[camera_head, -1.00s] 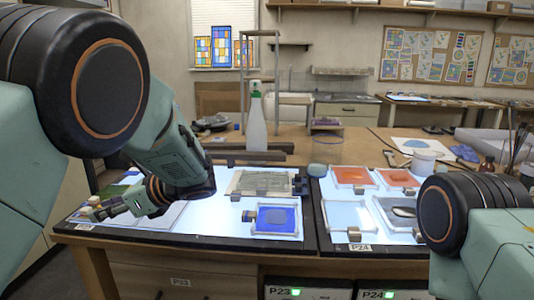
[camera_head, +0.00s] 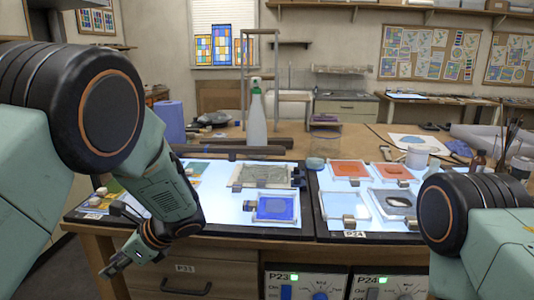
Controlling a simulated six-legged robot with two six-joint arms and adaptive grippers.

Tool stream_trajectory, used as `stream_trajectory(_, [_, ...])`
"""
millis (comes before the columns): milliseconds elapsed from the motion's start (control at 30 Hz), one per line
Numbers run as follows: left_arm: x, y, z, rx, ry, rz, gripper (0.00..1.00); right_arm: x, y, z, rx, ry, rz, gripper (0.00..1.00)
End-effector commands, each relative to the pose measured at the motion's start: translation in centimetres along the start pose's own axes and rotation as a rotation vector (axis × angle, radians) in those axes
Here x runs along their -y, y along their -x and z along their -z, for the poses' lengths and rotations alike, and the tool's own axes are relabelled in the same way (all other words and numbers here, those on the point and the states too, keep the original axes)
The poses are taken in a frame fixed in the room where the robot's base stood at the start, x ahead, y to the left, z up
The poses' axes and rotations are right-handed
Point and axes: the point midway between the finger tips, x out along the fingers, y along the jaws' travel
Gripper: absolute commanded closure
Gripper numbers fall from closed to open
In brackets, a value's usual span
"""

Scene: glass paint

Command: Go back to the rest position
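My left gripper (camera_head: 115,238) hangs at the left, in front of the table's front edge. Its fingers look spread apart, with nothing seen between them. My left arm comes in from the left and bends down to it. On my right side only part of my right arm shows at the lower right, and my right gripper is out of view. A blue glass pane (camera_head: 275,208) lies in a clear frame on the lit left panel (camera_head: 225,215), apart from the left gripper.
The lit panels lie along the table (camera_head: 360,140). Orange panes (camera_head: 350,169) lie on the right panel. A spray bottle (camera_head: 256,120) and a glass jar (camera_head: 325,146) stand behind. A drawer (camera_head: 190,275) and control boxes (camera_head: 315,285) sit below the table edge, near the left gripper.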

Motion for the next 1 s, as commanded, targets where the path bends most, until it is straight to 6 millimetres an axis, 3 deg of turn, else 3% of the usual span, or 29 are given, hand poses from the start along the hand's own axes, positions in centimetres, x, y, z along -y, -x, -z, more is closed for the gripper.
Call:
stream_trajectory(167, [-4.9,-3.7,7.2,-0.210,0.067,-0.081,0.70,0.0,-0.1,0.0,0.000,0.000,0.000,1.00])
stream_trajectory(300, [-10.7,-5.8,14.1,-0.416,0.198,-0.193,0.70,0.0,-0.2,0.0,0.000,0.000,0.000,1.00])
stream_trajectory(500, [-19.3,-6.6,22.1,-0.650,0.498,-0.402,0.70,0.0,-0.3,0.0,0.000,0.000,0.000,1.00])
stream_trajectory(600, [-23.1,-6.4,24.6,-0.719,0.681,-0.505,0.70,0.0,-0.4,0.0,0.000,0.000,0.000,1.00])
stream_trajectory(733, [-27.4,-6.2,26.5,-0.757,0.938,-0.624,0.70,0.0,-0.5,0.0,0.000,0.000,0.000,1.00])
stream_trajectory(900, [-31.8,-6.5,26.7,-0.731,1.263,-0.721,0.70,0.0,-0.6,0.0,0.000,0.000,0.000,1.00])
stream_trajectory(1000, [-33.5,-6.8,26.2,-0.702,1.400,-0.739,0.70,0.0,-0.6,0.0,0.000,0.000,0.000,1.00])
